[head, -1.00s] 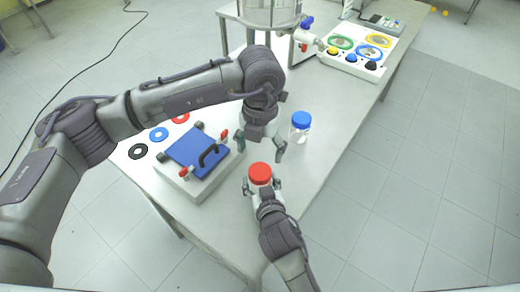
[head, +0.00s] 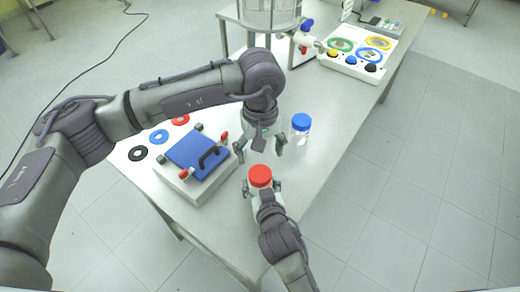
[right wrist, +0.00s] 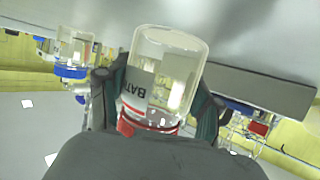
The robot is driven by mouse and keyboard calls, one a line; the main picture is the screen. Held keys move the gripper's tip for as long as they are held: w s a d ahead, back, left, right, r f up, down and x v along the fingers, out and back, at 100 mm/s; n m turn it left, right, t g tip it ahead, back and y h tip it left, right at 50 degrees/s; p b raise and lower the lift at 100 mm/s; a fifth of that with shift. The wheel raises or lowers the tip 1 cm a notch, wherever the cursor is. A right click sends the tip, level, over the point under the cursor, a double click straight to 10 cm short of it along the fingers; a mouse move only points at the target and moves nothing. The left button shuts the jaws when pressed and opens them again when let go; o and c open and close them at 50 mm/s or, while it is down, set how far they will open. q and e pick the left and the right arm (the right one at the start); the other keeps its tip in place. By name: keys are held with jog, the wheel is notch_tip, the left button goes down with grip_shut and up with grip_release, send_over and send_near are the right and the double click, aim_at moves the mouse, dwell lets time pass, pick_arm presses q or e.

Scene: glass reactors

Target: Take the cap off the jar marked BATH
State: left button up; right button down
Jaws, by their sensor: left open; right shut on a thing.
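My right gripper (head: 262,188) is shut on this jar, with one finger on each side. My left gripper (head: 260,152) is open and empty, pointing down just behind and above the red cap in the head view. It is apart from the cap.
A clear jar with a blue cap (head: 301,122) stands right of my left gripper. A white box with a blue handled lid (head: 197,153) is at left, beside several coloured rings. A white panel with coloured knobs (head: 360,60) and a glass vessel (head: 268,14) are farther back.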

aim_at(260, 173)
pick_arm(q)
jog(key=m, duration=1)
jog(key=shift+f, duration=4.05)
jog(key=shift+c, duration=0.2)
